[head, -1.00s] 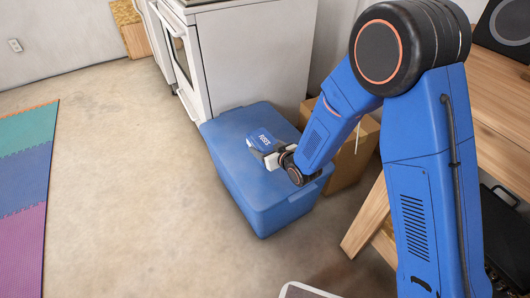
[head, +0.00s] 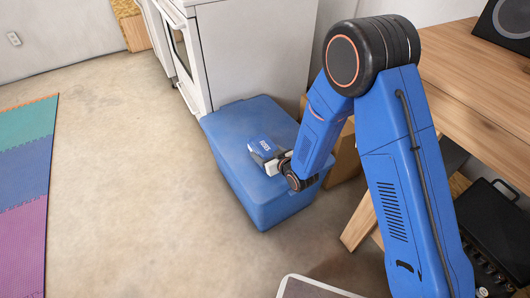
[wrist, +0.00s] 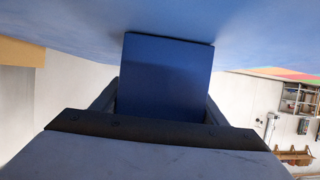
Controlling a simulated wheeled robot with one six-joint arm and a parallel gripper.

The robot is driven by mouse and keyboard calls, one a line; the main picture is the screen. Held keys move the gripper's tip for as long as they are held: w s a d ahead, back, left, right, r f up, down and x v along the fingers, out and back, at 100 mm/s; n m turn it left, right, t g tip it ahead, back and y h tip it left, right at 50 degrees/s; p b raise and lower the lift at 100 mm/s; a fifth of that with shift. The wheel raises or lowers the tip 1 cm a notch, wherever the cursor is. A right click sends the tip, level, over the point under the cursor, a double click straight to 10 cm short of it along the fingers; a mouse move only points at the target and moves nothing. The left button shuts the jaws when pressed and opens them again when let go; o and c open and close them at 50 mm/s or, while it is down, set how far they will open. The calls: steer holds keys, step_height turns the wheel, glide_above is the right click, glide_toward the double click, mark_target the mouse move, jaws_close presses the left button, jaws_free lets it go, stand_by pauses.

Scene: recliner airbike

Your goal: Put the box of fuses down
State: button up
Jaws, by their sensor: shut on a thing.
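The box of fuses (head: 264,147) is a small blue and white box with lettering on its side. My gripper (head: 272,164) is shut on it and holds it at the lid of a blue storage bin (head: 240,115). In the wrist view the box (wrist: 166,80) is a dark blue block between the two fingers (wrist: 163,105), its far edge against or very close to the blue lid surface (wrist: 250,35). I cannot tell for sure whether it touches the lid. The fingers hide part of the box.
A white stove (head: 255,55) stands right behind the bin. A cardboard box (head: 345,155) is to the bin's right, beside a wooden workbench (head: 465,75). A black case (head: 495,230) sits under the bench. Coloured floor mats (head: 25,190) lie at left; the concrete floor between is clear.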

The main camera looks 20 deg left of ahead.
steer(key=o, duration=1.2)
steer(key=shift+f, duration=0.1)
steer(key=shift+s+d+r, duration=0.15)
steer(key=shift+d+r, duration=0.05)
steer(key=shift+r, duration=0.05)
steer(key=v, duration=1.1)
steer(key=shift+s+d+r, duration=0.1)
steer(key=shift+s+d, duration=0.05)
steer(key=shift+s, duration=0.1)
